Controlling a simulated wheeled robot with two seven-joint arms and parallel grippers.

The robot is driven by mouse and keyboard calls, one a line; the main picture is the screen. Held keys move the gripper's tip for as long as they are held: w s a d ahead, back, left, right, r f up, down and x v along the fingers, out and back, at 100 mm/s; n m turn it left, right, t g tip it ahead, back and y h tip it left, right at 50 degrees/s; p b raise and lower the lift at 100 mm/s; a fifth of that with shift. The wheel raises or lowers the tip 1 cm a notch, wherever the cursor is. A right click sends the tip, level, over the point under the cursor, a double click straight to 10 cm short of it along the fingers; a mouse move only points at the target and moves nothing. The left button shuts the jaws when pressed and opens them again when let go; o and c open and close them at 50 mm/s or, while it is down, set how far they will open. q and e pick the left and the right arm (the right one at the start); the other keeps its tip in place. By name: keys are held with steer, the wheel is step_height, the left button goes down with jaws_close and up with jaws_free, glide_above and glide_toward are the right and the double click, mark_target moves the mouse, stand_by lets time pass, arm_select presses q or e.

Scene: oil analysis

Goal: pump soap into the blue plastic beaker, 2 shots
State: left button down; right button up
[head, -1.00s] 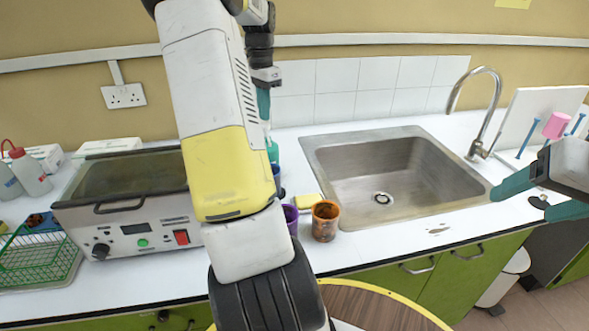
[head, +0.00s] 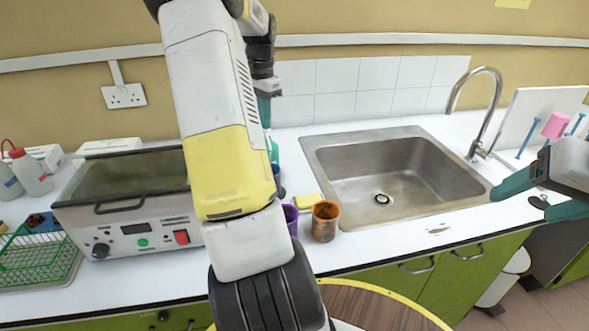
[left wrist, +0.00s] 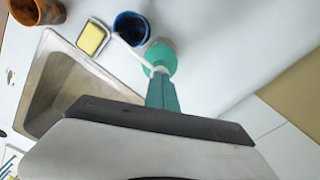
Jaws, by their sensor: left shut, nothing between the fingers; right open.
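The green soap bottle (left wrist: 161,56) stands on the counter, with its white pump nozzle (left wrist: 128,46) reaching toward the blue beaker (left wrist: 131,27). In the head view, only slivers of the soap bottle (head: 272,150) and blue beaker (head: 276,176) show beside my left arm. My left gripper (head: 264,112) is shut and empty, pointing down right above the bottle. In the left wrist view, its teal fingers (left wrist: 161,92) overlap the pump top; whether they touch it I cannot tell. My right gripper (head: 520,203) is open and empty at the sink's right side.
A yellow sponge (head: 307,201), a purple cup (head: 290,218) and a stained brown beaker (head: 325,221) stand near the sink (head: 390,215). A tap (head: 476,150) rises behind it. A water bath (head: 125,245) and green basket (head: 40,265) occupy the left counter.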

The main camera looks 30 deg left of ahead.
arm_select(q)
steer(key=shift+f, duration=0.15)
steer(key=shift+r, duration=1.45)
steer(key=shift+f, duration=0.15)
steer(key=shift+f, duration=1.35)
steer(key=shift+r, duration=1.5)
steer(key=shift+r, duration=3)
